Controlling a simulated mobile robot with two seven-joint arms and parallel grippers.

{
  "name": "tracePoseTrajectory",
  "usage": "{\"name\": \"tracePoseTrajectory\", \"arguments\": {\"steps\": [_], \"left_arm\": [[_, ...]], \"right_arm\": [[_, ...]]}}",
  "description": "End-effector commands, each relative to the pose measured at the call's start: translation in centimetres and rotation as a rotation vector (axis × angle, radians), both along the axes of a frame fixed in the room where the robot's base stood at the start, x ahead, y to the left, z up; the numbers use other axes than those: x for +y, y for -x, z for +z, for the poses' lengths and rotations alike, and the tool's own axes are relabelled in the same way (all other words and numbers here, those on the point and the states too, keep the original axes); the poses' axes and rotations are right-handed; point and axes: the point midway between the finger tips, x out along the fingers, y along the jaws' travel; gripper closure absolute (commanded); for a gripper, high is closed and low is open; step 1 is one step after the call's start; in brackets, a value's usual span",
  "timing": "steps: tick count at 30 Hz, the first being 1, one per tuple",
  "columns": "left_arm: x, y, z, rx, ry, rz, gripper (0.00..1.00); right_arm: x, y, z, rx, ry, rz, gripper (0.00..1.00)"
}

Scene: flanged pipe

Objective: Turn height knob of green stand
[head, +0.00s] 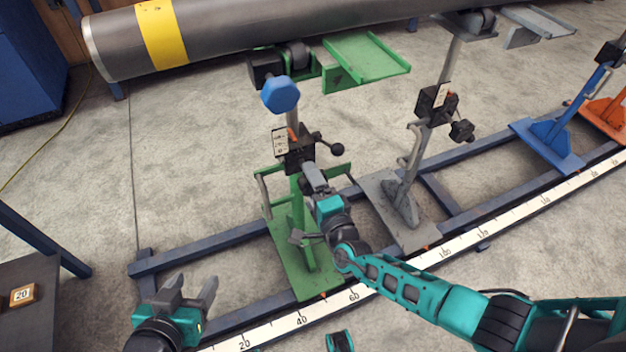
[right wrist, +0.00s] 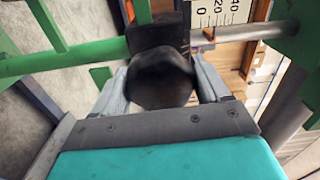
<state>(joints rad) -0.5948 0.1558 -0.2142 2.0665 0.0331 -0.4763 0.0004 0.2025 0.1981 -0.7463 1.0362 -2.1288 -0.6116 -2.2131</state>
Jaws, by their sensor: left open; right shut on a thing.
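The green stand (head: 298,215) stands upright on the blue rail frame. My right gripper (head: 309,172) is at the near side of the block and hides the knob there in the head view. In the right wrist view the fingers are shut on a dark rounded height knob (right wrist: 160,78), one finger on each side. My left gripper (head: 190,290) is open and empty at the lower left, apart from the stand.
A grey pipe with a yellow band (head: 162,35) lies across the top. A grey stand (head: 405,195), a blue stand (head: 560,135) and an orange stand (head: 605,110) stand to the right. A white ruler strip (head: 400,268) runs along the rail. Open floor lies left of the green stand.

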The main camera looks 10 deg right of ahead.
Motion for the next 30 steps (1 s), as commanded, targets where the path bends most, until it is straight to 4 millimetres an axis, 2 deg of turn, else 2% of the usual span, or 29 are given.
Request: {"name": "tracePoseTrajectory", "arguments": {"steps": [9,26,27,30], "left_arm": [[-0.19,-0.06,0.63,-0.001,0.008,0.005,0.42],[-0.24,-0.17,0.77,-0.004,0.010,0.005,0.42],[-0.22,-0.19,0.79,-0.005,0.009,0.005,0.42],[-0.17,-0.21,0.79,-0.006,0.006,0.003,0.42]], "right_arm": [[0.12,0.13,-0.11,-0.021,0.121,0.003,0.55],[0.17,0.14,-0.17,-0.026,0.144,0.004,0.55],[0.18,0.15,-0.17,-0.026,0.144,0.004,0.21],[0.14,0.12,-0.16,-0.026,0.144,0.003,0.12]]}}
